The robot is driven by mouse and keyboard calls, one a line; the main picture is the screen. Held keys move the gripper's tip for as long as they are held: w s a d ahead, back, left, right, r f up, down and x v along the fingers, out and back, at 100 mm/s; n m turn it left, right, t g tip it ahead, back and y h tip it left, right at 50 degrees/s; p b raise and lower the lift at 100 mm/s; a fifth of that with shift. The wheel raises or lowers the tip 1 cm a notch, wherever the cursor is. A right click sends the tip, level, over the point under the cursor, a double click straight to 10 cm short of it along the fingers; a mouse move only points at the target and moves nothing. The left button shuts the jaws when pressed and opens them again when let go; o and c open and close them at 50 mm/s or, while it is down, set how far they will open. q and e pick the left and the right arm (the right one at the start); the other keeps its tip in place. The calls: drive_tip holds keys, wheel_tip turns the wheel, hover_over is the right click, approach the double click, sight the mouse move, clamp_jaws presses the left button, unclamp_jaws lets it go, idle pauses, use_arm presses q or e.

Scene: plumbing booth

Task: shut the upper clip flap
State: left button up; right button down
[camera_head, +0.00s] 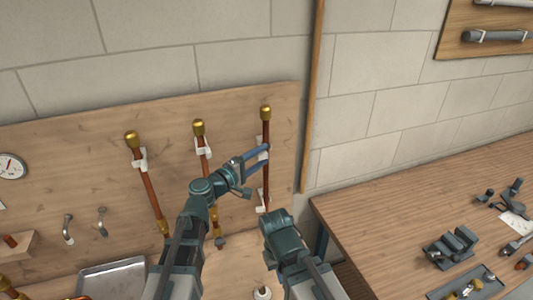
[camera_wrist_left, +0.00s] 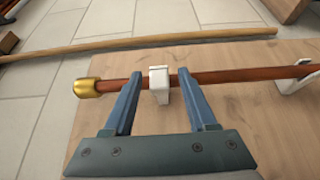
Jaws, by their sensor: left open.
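The right-hand copper pipe (camera_head: 266,128) has a brass cap and stands upright on the wooden board. Its upper white clip is mostly behind my left gripper (camera_head: 257,156) in the head view. In the left wrist view the clip (camera_wrist_left: 160,84) shows between the two blue fingers of the left gripper (camera_wrist_left: 157,98), and its white band lies across the copper pipe (camera_wrist_left: 222,78). I cannot tell whether the flap is fully latched. The fingers are open, one on each side of the clip, with gaps to it. A lower white clip (camera_head: 262,196) sits further down.
Two more capped pipes (camera_head: 148,183) (camera_head: 203,148) stand to the left on the board (camera_head: 60,160). A wooden post (camera_head: 311,90) runs just right of the board. A workbench (camera_head: 390,220) with tools is at the right. A metal tray (camera_head: 112,278) lies below left.

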use_arm(q)
drive_tip(key=v, duration=1)
drive_tip(key=shift+s+a, duration=0.2)
drive_tip(key=shift+s, duration=0.05)
